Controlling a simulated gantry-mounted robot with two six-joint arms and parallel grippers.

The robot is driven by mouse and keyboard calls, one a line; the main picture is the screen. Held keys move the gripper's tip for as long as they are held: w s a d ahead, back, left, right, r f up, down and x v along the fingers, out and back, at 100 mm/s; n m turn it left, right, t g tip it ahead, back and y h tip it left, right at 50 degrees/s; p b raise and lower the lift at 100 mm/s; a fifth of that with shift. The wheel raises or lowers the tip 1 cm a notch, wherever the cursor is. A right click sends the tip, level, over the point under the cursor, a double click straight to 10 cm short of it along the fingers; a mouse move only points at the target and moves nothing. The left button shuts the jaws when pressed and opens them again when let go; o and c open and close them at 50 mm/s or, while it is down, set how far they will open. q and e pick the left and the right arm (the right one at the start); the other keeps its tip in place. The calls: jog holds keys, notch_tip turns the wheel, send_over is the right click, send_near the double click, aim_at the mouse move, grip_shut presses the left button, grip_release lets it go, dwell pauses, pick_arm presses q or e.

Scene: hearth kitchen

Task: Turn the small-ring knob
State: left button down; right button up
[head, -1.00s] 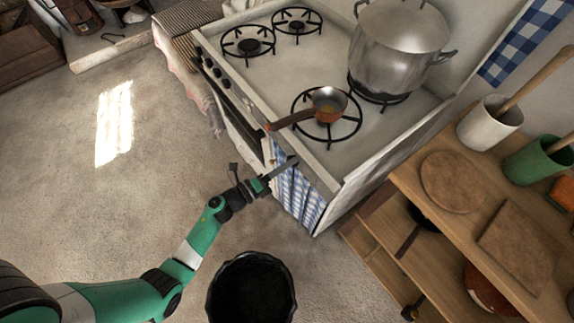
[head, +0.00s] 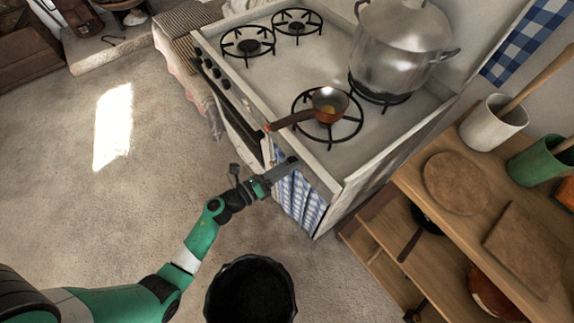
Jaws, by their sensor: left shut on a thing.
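The white stove (head: 300,140) stands at the upper middle, with several dark knobs (head: 209,65) along the left part of its front edge. My right gripper is not in view.
A small copper pan (head: 328,104) sits on the front right burner, its handle jutting over the front edge near my left gripper. A large steel pot (head: 400,45) stands behind it. A black bucket (head: 250,290) is on the floor, and wooden shelves (head: 440,220) stand at right.

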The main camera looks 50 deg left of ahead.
pick_arm(q)
jog(key=shift+c, duration=1.8)
grip_release()
jog(key=s+a+p, duration=0.1)
jog(key=s+p, duration=0.1)
jog(key=s, duration=0.9)
jog(key=shift+s, duration=0.3)
jog(key=shift+a, duration=0.1)
